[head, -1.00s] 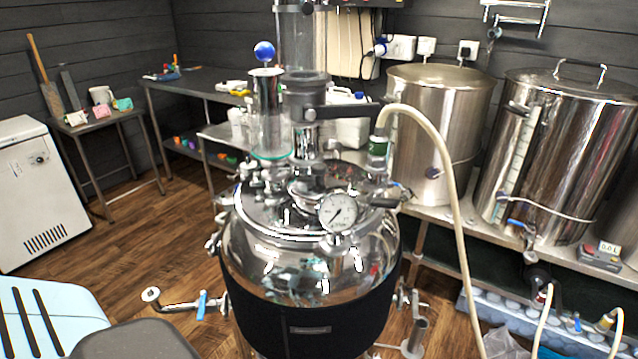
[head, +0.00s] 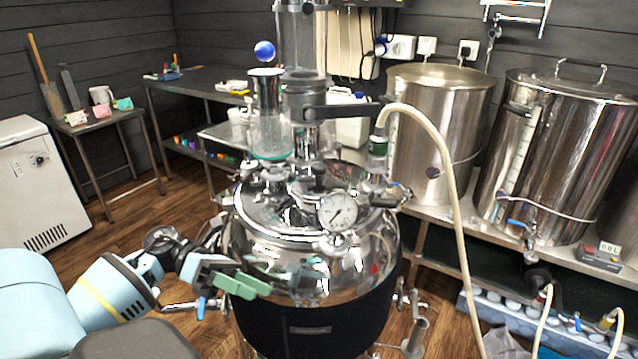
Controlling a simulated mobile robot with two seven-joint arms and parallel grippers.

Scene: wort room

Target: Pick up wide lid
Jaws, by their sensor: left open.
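A steel pot at the right carries a wide round lid (head: 590,88) with a raised bar handle on top. The big shiny vessel (head: 310,265) in the middle also has a wide domed top, crowded with fittings and a dial gauge (head: 337,211). I cannot tell from the picture which one is called the wide lid. My left gripper (head: 256,288) has green fingers and is open and empty. It appears in front of the middle vessel's left side; whether it touches is unclear. It is far from the right pot's lid. My right gripper is not in view.
A second steel pot (head: 440,125) stands beside the right one on a metal bench. A pale hose (head: 445,170) hangs from the middle vessel to the floor. A blue-handled valve (head: 201,307) sticks out low at left. A small table (head: 100,122) and white freezer (head: 38,195) stand further left.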

